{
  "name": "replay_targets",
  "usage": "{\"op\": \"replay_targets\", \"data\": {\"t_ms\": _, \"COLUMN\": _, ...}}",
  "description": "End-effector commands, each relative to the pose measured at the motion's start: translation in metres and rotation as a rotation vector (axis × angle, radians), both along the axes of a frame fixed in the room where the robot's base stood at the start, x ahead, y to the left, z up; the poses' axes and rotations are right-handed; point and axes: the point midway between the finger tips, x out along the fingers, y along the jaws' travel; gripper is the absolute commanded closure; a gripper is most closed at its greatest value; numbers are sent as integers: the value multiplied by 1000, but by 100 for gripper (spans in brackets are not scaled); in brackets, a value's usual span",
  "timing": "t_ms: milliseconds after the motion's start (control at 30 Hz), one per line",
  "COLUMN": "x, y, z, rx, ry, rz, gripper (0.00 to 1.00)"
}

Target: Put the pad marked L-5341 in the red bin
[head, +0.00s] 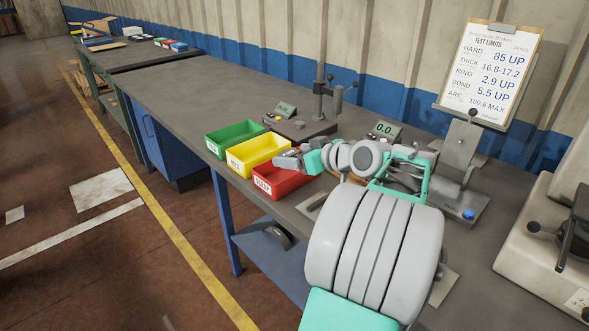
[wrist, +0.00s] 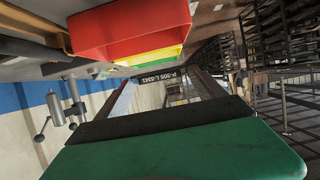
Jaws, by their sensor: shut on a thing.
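My gripper (head: 288,160) reaches left from my arm over the back edge of the red bin (head: 276,186), near the yellow bin. In the wrist view, my gripper (wrist: 165,84) is shut on a dark pad (wrist: 165,77), which sits between the fingertips. Its edge carries light lettering that reads P-305 L-5341. Most of the pad is hidden, and it is hard to make out in the head view. The red bin has a white label reading SCRAP. It also shows in the wrist view (wrist: 130,30), where the picture is turned over.
The yellow bin (head: 258,150) and green bin (head: 233,135) stand in a row beyond the red bin on the grey bench (head: 165,85). A press stand (head: 322,100) and a gauge display (head: 384,129) stand behind. A test limits board (head: 492,72) is at right.

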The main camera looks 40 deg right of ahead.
Motion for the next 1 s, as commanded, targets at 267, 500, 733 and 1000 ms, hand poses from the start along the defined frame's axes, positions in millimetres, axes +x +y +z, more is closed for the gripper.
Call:
{"op": "replay_targets", "data": {"t_ms": 267, "x": 8, "y": -2, "z": -40, "rx": 1, "ry": 0, "rz": 0, "gripper": 76}}
{"op": "replay_targets", "data": {"t_ms": 500, "x": 8, "y": -3, "z": -41, "rx": -1, "ry": 0, "rz": -1, "gripper": 76}}
{"op": "replay_targets", "data": {"t_ms": 733, "x": 8, "y": -3, "z": -49, "rx": -1, "ry": -1, "rz": -1, "gripper": 76}}
{"op": "replay_targets", "data": {"t_ms": 1000, "x": 8, "y": -3, "z": -53, "rx": 0, "ry": 0, "rz": 0, "gripper": 19}}
